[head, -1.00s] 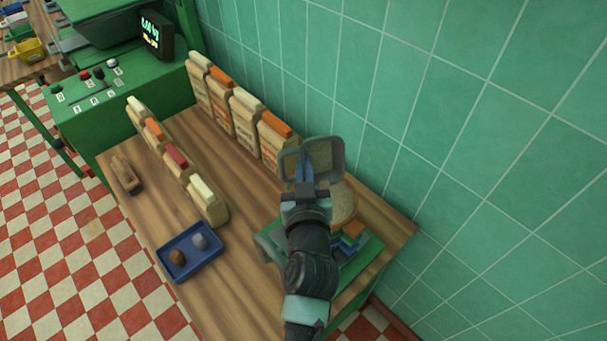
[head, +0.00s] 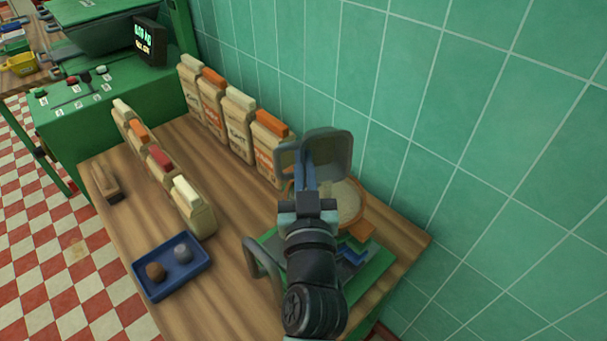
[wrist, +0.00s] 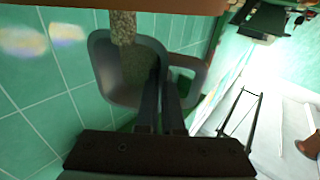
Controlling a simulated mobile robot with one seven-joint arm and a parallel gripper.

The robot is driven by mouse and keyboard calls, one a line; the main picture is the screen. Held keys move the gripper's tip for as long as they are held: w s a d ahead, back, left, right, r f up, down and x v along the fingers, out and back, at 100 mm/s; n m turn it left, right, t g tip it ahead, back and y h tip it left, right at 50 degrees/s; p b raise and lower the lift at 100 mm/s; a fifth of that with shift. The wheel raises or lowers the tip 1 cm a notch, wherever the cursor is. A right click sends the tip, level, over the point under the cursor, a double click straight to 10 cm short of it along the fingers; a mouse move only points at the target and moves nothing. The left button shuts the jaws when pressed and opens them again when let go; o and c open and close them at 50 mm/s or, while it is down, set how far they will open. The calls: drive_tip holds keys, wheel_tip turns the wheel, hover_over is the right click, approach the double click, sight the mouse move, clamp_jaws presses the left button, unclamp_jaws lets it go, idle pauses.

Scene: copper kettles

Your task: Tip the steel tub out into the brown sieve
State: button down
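The steel tub (head: 332,152) is grey, with a loop handle on its left in the head view. It is held tipped above the brown sieve (head: 353,229), which stands at the right end of the bench with pale grainy stuff in it. My gripper (head: 309,180) is shut on the tub near its handle. In the wrist view the tub (wrist: 105,72) shows with a stream of brown grain (wrist: 124,28) running out over its lip towards a brown edge at the top. My arm hides part of the sieve.
A green stand with blue parts (head: 350,255) is under my arm. Two rows of labelled bags (head: 240,120) stand to the left, the back row near the tiled wall. A blue tray (head: 172,266) holds two small lumps. A brush (head: 105,183) lies at the left.

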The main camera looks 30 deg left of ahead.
drive_tip(key=shift+s+d+f+m+t+y+b, duration=0.3)
drive_tip(key=shift+t+b, duration=0.35)
drive_tip(key=shift+b, duration=2.05)
drive_tip(key=shift+s+d+f+m+t+y+b, duration=0.1)
drive_tip(key=shift+f+t+y+b, duration=0.35)
drive_tip(key=shift+b, duration=2.25)
drive_tip(key=shift+s+d+r+t+b, duration=0.15)
drive_tip(key=shift+t+b, duration=0.45)
drive_tip(key=shift+b, duration=0.7)
drive_tip(key=shift+r, duration=0.1)
